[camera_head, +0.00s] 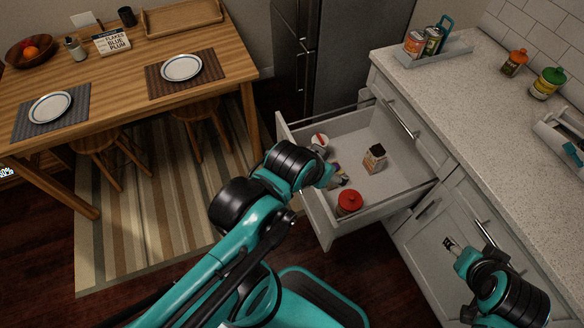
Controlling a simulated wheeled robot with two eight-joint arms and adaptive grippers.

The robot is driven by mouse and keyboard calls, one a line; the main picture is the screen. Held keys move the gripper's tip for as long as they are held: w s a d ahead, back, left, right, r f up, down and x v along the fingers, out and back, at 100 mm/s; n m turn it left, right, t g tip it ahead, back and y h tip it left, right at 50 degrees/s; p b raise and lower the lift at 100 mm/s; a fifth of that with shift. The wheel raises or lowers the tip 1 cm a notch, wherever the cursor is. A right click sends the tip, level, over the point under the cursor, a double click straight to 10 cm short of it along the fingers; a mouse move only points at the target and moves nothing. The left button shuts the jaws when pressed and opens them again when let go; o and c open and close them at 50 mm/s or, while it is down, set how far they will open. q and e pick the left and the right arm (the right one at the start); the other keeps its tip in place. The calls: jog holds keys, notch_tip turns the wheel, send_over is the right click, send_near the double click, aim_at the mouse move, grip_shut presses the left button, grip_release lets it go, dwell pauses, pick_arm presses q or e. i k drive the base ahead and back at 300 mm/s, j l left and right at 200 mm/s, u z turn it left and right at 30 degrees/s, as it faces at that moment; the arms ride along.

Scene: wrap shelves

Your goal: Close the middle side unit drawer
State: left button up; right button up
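The drawer (385,190) is pulled far out from the white side unit under the counter. Its white front panel (312,205) faces the left of the picture, and my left arm crosses over part of it. Inside lie a red-lidded jar, a small carton (374,158), a white round container (320,141) and small items partly hidden by my arm. My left gripper (335,178) is at the drawer's front, its fingers mostly hidden behind my wrist; I cannot tell whether it touches. My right gripper (450,244) is in front of the lower cabinet door, its fingers too small to read.
The speckled counter (470,110) holds a tray of cans (437,50) and lidded jars. A dark fridge (350,50) stands behind the drawer. A wooden table (120,75) with plates and stools is at left.

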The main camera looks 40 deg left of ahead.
aim_at(404, 180)
jog(key=u, duration=1.15)
jog(key=i+j, duration=0.1)
jog(key=j, duration=0.25)
jog(key=i+j+u, duration=0.1)
jog(key=j, duration=0.2)
jog(key=i+j, duration=0.1)
jog(key=j, duration=0.25)
